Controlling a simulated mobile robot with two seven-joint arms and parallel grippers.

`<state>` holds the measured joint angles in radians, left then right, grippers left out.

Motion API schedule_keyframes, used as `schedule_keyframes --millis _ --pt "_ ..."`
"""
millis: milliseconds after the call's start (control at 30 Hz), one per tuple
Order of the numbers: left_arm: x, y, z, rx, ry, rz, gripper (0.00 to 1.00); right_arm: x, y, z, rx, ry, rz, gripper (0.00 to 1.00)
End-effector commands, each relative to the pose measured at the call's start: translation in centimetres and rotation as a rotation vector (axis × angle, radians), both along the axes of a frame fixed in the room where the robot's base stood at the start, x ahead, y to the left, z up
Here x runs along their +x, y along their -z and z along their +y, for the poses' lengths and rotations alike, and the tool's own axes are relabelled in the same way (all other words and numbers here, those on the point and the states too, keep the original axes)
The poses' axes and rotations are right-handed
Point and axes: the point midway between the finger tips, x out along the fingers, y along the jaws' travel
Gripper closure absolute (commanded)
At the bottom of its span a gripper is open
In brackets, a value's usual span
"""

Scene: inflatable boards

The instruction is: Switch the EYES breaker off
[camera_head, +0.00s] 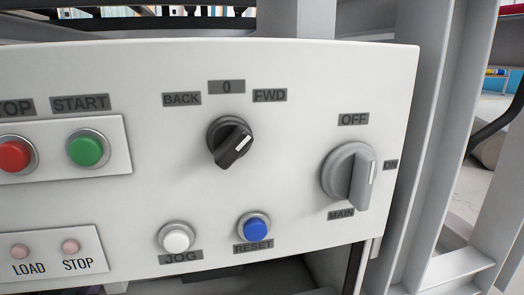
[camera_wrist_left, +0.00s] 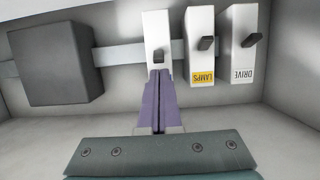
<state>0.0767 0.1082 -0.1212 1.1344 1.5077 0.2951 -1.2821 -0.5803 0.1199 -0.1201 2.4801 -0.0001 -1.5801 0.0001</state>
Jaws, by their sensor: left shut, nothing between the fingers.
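In the left wrist view, a white breaker (camera_wrist_left: 157,28) with a small dark lever (camera_wrist_left: 158,54) is on a rail inside a box. My left gripper (camera_wrist_left: 157,75) is shut and empty, with its fingertips at the lower part of this breaker, just below the lever. I cannot tell whether they touch it. The fingers cover the place where its label would be, so no EYES label can be read. To its right are the LAMPS breaker (camera_wrist_left: 200,22), with a yellow label, and the DRIVE breaker (camera_wrist_left: 241,20). Their labels appear upside down. My right gripper is not in view.
A large dark grey block (camera_wrist_left: 53,65) sits on the rail to the left. The box wall (camera_wrist_left: 285,80) is on the right. The head view shows a control panel (camera_head: 300,80) with a MAIN switch (camera_head: 348,172), a black selector (camera_head: 230,142) and several buttons.

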Motion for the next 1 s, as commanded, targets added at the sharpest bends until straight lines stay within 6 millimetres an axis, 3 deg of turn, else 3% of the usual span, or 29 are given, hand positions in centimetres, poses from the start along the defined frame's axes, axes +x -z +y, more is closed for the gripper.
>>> schedule_keyframes --millis 1000 --pt "0.0 1.3 0.0 0.000 0.000 0.000 1.00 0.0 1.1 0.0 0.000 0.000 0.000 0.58"
